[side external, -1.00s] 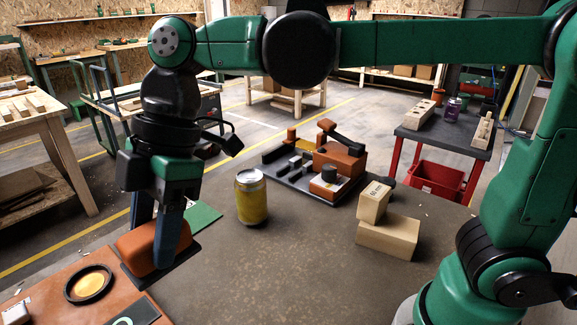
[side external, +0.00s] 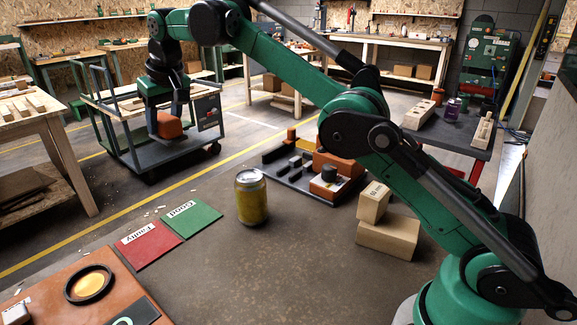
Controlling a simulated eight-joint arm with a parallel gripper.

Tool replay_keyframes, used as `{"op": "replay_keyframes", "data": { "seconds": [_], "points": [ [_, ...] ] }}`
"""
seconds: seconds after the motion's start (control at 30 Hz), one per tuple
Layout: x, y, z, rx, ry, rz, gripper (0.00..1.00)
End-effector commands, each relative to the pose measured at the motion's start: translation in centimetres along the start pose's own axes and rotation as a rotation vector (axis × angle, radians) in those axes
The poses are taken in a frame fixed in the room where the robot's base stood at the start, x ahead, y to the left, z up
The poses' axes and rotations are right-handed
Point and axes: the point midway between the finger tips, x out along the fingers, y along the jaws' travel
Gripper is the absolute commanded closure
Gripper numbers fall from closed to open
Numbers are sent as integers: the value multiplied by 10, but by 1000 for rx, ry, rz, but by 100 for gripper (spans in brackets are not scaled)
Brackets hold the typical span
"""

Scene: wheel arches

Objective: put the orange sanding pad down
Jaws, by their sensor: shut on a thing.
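The orange sanding pad (side external: 169,125) is a rounded block, held in the air between the fingers of my gripper (side external: 167,112). My gripper is shut on it. The pad hangs beyond the far edge of the table, in front of a wheeled cart in the picture. A red mat marked "Faulty" (side external: 148,247) and a green mat marked "Good" (side external: 192,221) lie side by side on the table, both bare. The pad is apart from the mats and from the table.
A yellow can (side external: 251,200) stands right of the green mat. The table's middle is clear.

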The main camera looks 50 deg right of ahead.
Motion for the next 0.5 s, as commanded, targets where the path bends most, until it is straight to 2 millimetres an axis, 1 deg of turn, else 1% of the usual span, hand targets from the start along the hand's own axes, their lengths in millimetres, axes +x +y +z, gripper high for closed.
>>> {"op": "replay_keyframes", "data": {
  "seconds": [0.17, 0.33, 0.47, 0.5],
  "points": [
    [10, 2, 1, 12, -1, 5, 100],
    [29, 2, 12, 10, -2, 4, 100],
    [56, 1, 23, 10, -2, 3, 100],
    [66, 1, 26, 9, -2, 3, 100]
  ]
}}
